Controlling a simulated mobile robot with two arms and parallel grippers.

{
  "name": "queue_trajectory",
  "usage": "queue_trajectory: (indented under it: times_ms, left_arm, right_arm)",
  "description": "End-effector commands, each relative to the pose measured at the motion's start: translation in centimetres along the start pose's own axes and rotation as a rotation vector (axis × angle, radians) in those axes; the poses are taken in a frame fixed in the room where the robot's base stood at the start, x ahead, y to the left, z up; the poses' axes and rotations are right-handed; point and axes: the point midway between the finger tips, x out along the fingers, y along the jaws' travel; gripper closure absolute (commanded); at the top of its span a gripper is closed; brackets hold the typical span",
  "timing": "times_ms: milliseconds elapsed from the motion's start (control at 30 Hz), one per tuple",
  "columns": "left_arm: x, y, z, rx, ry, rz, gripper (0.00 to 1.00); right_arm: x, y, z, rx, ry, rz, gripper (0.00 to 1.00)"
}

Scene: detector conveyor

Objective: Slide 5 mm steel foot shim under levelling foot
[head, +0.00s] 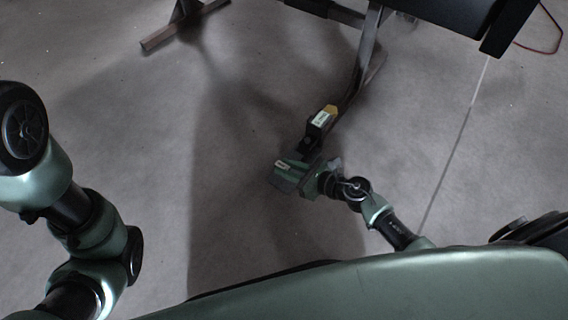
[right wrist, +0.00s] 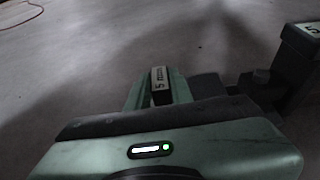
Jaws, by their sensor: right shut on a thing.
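My right gripper (head: 291,174) is low over the floor by the lower end of the conveyor leg in the head view. What I take for the levelling foot (right wrist: 262,76) is a dark base with a bolt-like top, just right of the fingers. It shows dark beside the gripper in the head view (head: 307,145). I cannot tell whether the shim touches or lies under it. My left gripper is out of view.
A dark and yellow block with a white label (head: 321,119) is at the leg's lower end. The conveyor leg (head: 362,62) rises beyond it to the dark conveyor (head: 440,18). Another leg foot (head: 172,35) stands at upper left. The floor (head: 235,150) left of the gripper is clear.

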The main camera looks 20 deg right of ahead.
Motion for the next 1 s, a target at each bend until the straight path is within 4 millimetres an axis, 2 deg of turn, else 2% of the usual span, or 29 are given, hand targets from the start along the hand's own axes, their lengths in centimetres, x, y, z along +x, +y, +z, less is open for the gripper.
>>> queue_trajectory:
  times_ms: [200, 733, 1000]
  left_arm:
    - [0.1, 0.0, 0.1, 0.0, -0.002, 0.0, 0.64]
    - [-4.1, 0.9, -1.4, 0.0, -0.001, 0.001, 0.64]
    - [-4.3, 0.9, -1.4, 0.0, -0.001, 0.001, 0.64]
  right_arm:
    - [-0.1, -0.1, 0.0, -0.004, 0.006, 0.001, 1.0]
    - [1.5, 0.0, -4.3, -0.002, 0.004, -0.001, 1.0]
    - [1.6, 0.0, -4.5, -0.002, 0.003, 0.0, 1.0]
